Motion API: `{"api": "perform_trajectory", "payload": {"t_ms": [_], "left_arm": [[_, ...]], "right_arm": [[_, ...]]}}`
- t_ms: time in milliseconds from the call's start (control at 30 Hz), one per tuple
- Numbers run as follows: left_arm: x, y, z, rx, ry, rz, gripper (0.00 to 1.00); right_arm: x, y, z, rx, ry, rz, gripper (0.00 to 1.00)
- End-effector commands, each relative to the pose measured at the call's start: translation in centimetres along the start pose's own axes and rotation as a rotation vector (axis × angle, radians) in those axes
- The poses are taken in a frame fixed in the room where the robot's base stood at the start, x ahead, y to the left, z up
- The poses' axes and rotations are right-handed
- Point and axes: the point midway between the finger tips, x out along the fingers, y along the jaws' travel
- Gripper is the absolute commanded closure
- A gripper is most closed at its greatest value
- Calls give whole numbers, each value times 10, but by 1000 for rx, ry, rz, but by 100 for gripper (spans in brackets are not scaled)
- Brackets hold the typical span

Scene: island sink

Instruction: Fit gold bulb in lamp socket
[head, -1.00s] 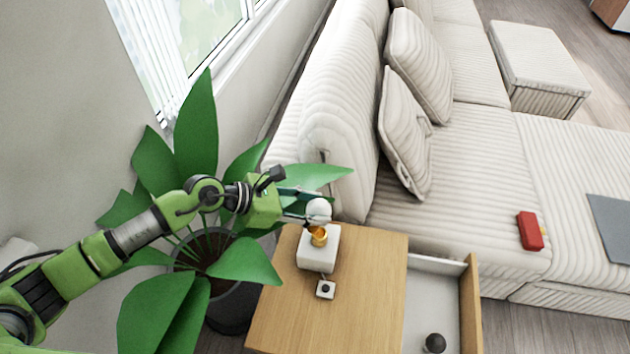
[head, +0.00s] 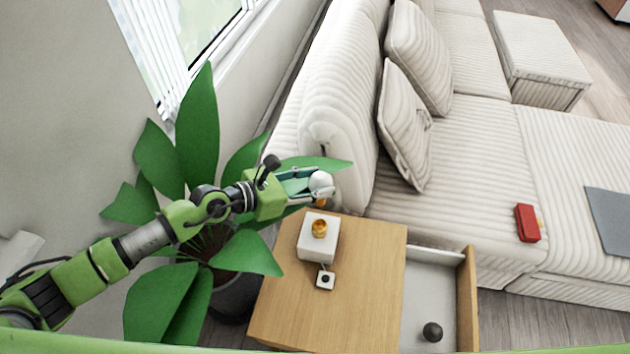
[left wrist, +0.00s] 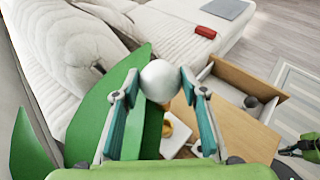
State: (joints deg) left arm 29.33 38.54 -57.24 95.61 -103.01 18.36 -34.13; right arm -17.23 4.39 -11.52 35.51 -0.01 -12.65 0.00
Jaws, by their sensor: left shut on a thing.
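My left gripper (head: 305,185) is shut on a bulb (head: 321,182) with a round white globe and a gold-coloured base below it. In the left wrist view the globe (left wrist: 159,81) sits between the two fingertips. The lamp (head: 318,248) is a white block on the wooden side table, with an empty gold socket (head: 319,228) on top. The bulb is apart from the socket, beyond it in the head view. In the left wrist view the socket (left wrist: 176,131) is partly hidden by the globe and fingers.
A small white switch box (head: 325,279) lies in front of the lamp on the table (head: 350,300). Plant leaves (head: 245,255) surround my left arm. The sofa (head: 465,185) stands behind.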

Motion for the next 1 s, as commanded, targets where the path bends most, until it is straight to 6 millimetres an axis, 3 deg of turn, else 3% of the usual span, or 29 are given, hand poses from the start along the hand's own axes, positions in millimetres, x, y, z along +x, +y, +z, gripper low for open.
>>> {"api": "perform_trajectory", "payload": {"t_ms": [500, 1000], "left_arm": [[19, 0, -45, 0, 0, 0, 84], [21, 0, -50, 0, 0, 0, 84]], "right_arm": [[44, 4, 5, -1, 0, 6, 100], [48, 4, 4, 0, 1, 6, 100]]}}
